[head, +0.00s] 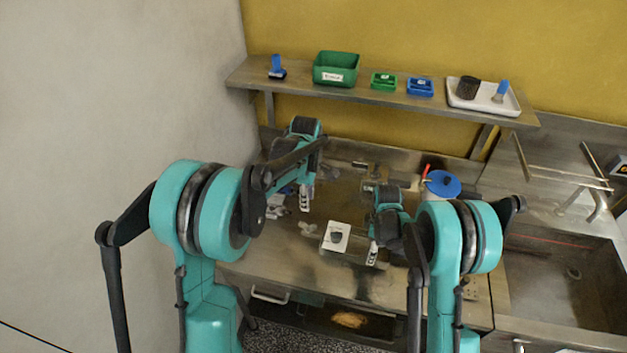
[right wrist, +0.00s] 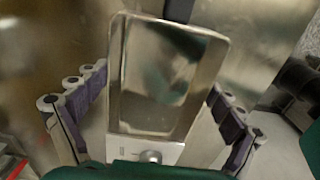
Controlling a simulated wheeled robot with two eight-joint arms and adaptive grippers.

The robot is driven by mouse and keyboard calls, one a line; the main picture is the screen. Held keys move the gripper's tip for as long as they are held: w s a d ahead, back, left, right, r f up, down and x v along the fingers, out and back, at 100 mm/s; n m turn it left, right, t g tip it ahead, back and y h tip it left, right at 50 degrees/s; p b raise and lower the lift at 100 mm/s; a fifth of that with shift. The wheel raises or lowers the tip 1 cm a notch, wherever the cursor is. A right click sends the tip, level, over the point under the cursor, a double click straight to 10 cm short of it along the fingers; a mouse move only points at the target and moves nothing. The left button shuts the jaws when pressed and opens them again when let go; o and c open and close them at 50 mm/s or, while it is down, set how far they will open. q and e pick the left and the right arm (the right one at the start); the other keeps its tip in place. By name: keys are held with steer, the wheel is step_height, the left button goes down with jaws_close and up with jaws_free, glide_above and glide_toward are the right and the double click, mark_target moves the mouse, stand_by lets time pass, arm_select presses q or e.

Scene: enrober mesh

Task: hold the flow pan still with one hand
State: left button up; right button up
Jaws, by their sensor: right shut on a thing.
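The flow pan (right wrist: 165,80) is a shallow shiny metal tray with rounded corners, seen close up in the right wrist view. My right gripper (right wrist: 157,85) has its purple-padded fingers on either side of it and is shut on it. In the head view the right gripper (head: 373,253) is low over the bench, at the right end of the metal pan (head: 352,257). My left gripper (head: 306,198) is over the bench further back and to the left. Its fingers are too small to tell whether they are open.
A white card with a dark mark (head: 337,236) is beside the right gripper. A blue-topped container (head: 442,184) stands behind the right arm. A shelf (head: 350,92) with bins and brushes runs along the back wall. A sink (head: 565,275) lies at right.

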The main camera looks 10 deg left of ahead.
steer(key=o, duration=1.2)
